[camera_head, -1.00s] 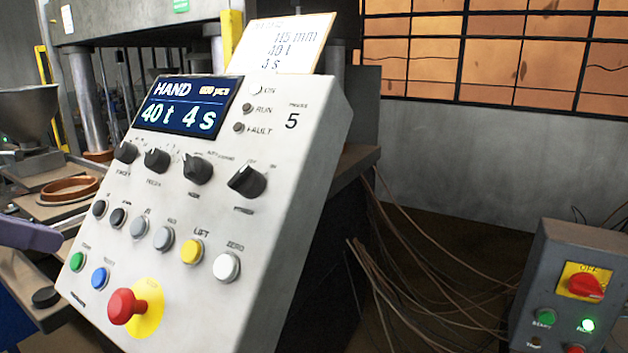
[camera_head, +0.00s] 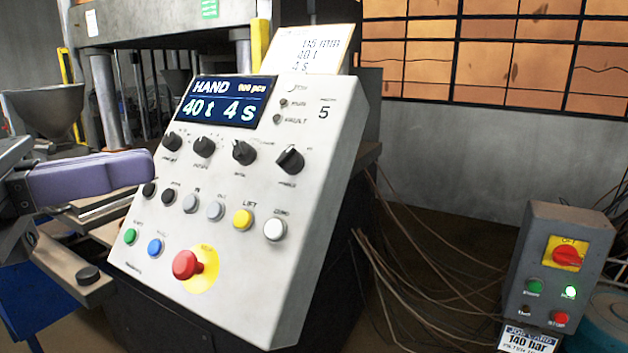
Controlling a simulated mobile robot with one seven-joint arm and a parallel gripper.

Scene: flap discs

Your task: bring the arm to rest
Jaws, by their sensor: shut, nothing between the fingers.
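My gripper (camera_head: 148,168) comes in from the left edge, with long purple-grey fingers lying together, shut and empty. The fingertips are in front of or beside the left edge of the white control panel (camera_head: 240,235); whether they touch it I cannot tell. The panel is tilted, and its display (camera_head: 220,102) reads HAND, 40 t, 4 s. It has several dark knobs, a row of round buttons and a red mushroom button (camera_head: 186,264) on a yellow disc.
A press frame (camera_head: 160,25) stands behind the panel and a metal hopper (camera_head: 45,112) at the left. A grey switch box (camera_head: 568,262) with a red rotary switch stands at the right. Loose cables (camera_head: 420,280) hang between panel and box. A written card (camera_head: 310,50) stands on the panel.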

